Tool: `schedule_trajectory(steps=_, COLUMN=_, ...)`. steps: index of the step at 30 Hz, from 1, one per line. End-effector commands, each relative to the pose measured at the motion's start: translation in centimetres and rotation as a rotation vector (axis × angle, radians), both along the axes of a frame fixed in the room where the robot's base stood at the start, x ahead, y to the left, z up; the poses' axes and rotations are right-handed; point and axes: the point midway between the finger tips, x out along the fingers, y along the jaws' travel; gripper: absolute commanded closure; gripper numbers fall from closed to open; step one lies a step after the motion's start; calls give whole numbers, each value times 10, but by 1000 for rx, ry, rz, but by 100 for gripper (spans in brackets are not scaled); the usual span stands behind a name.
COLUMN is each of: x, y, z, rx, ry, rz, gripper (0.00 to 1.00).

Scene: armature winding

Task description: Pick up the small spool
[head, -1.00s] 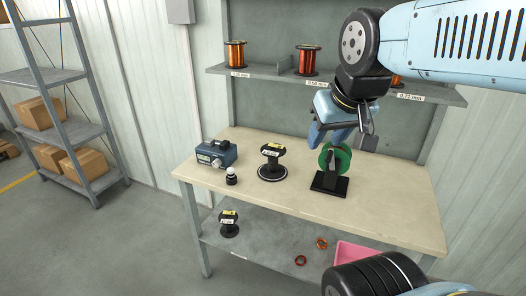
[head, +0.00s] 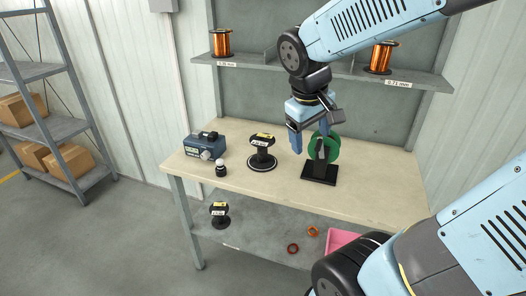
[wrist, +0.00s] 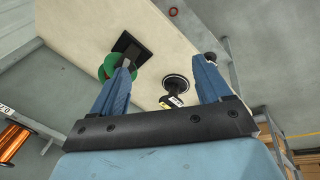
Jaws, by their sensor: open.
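A black spool with a yellow-and-white label (head: 262,146) stands upright on a round black base on the bench. It also shows in the wrist view (wrist: 174,88), between my fingers in the picture. A similar black spool (head: 220,213) stands on the lower shelf. I cannot tell which of them is the small spool. My gripper (head: 311,142) is open and empty above the bench, to the right of the bench-top spool and overlapping the green spool in the picture. In the wrist view my two fingers (wrist: 162,66) are spread wide.
A green spool (head: 333,150) on a black stand is close behind my gripper in the picture. A blue-grey box (head: 205,147) and a small black-and-white object (head: 220,168) are left on the bench. Copper spools (head: 380,57) stand on the upper shelf. A pink bin (head: 340,240) is below.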

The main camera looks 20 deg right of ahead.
Motion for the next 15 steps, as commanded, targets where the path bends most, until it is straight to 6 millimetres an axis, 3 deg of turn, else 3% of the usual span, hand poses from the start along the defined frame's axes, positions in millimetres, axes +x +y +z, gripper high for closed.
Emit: schedule_trajectory(steps=15, x=73, y=-6, z=-77, rx=-458, ry=346, rz=350, gripper=22)
